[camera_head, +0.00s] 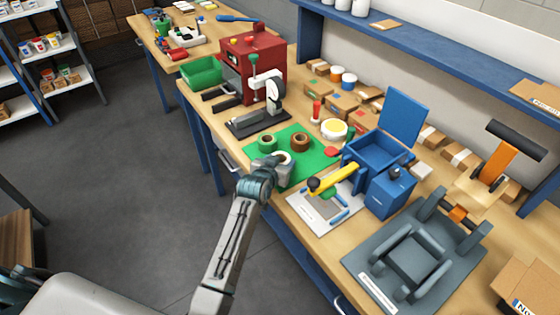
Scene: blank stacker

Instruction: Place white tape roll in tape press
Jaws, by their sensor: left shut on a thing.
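The white tape roll (286,157) is at the near edge of a green mat (318,157) on the bench. My left gripper (281,165) is shut on it, with the wrist and fingers hiding much of the roll. I cannot tell whether the roll still touches the mat. A green tape roll (267,142) and a brown tape roll (300,142) lie just behind it on the mat. A black-based device with a green-knobbed lever and a white round part (258,118) stands behind the mat; I cannot tell whether it is the tape press. My right gripper is not in view.
A red machine (253,68) and a green bin (202,71) stand farther back. To the right are a white board with a yellow-handled tool (325,205), a blue open box (378,152) and a grey fixture (415,255) with an orange lever. Small cartons (340,103) line the wall.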

